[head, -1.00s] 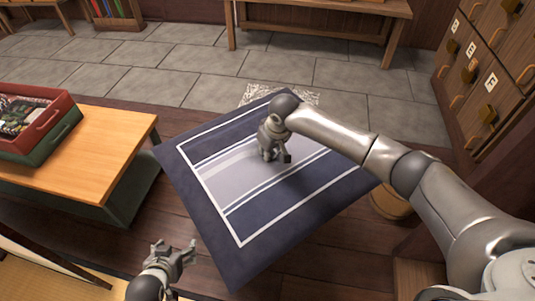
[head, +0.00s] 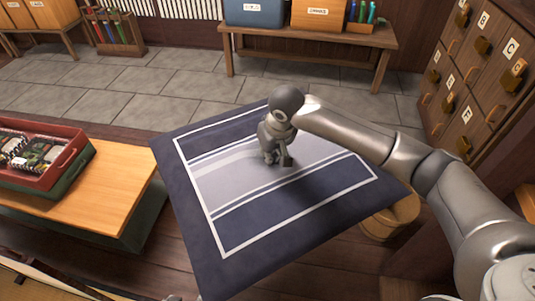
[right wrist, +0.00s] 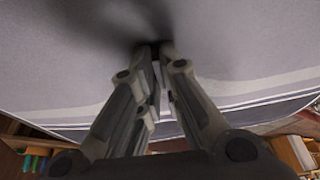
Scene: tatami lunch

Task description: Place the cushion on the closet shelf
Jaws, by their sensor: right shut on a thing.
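The cushion (head: 290,228) is a large flat square, dark blue with grey and white bands. It is tilted in the middle of the head view and hides part of the floor. My right gripper (head: 277,160) is over its grey middle and shut on it. In the right wrist view, the fingertips (right wrist: 154,52) are close together against the cushion's grey cloth (right wrist: 70,50). Only a small tip of my left gripper (head: 172,298) shows at the bottom edge of the head view. I cannot make out a closet shelf.
A low wooden table (head: 118,190) with a red and green box (head: 65,172) stands at the left. A drawer cabinet (head: 470,75) is at the right. A wooden bench (head: 305,42) with boxes stands at the back. A round wooden stool or tub (head: 395,222) is beside the cushion. Grey stone floor lies clear beyond.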

